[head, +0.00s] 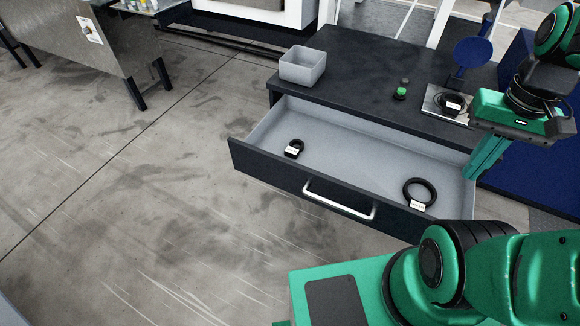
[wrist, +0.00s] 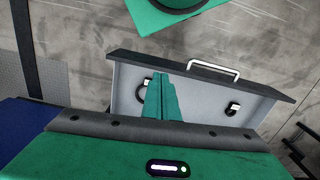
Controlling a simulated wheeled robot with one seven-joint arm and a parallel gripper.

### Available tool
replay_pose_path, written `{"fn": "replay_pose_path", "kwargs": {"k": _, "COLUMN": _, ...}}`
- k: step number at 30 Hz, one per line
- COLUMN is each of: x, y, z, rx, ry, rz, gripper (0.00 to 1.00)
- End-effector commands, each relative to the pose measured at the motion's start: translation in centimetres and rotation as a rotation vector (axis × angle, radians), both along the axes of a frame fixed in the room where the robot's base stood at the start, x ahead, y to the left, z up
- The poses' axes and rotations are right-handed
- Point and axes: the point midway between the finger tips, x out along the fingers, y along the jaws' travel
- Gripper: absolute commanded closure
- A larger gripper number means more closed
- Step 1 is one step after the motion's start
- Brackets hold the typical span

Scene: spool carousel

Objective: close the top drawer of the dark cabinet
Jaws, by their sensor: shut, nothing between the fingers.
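The top drawer (head: 345,150) of the dark cabinet (head: 345,80) is pulled well out. Its dark front (head: 280,178) carries a pale bar handle (head: 338,200). In the wrist view my gripper (wrist: 163,85) shows in front of the drawer interior, with the drawer front (wrist: 200,75) and handle (wrist: 214,65) beyond.
On the cabinet top stand a grey open bin (head: 302,66), a green button (head: 400,92) and a metal plate with a black part (head: 448,103). A blue disc stand (head: 472,52) is behind. Open floor (head: 120,200) lies left of the drawer.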

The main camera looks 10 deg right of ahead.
Motion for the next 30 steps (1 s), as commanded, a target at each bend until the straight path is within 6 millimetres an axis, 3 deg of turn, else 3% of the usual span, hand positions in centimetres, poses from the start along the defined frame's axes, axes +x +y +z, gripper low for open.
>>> {"fn": "replay_pose_path", "kwargs": {"k": 5, "x": 2.3, "y": 0.6, "z": -0.4, "rx": -0.028, "ry": 0.002, "rz": 0.201, "gripper": 1.0}}
{"fn": "replay_pose_path", "kwargs": {"k": 10, "x": 7.6, "y": 2.9, "z": -2.0, "rx": -0.082, "ry": 0.025, "rz": 0.632, "gripper": 1.0}}
{"fn": "replay_pose_path", "kwargs": {"k": 14, "x": 11.7, "y": 6.0, "z": -3.6, "rx": -0.129, "ry": 0.046, "rz": 1.003, "gripper": 1.0}}
{"fn": "replay_pose_path", "kwargs": {"k": 21, "x": 17.6, "y": 14.3, "z": -7.4, "rx": -0.222, "ry": 0.106, "rz": 1.695, "gripper": 1.0}}
{"fn": "replay_pose_path", "kwargs": {"k": 25, "x": 19.5, "y": 20.1, "z": -9.8, "rx": -0.277, "ry": 0.148, "rz": 2.074, "gripper": 1.0}}
{"fn": "replay_pose_path", "kwargs": {"k": 30, "x": 20.3, "y": 27.6, "z": -13.2, "rx": -0.354, "ry": 0.213, "rz": 2.532, "gripper": 1.0}}
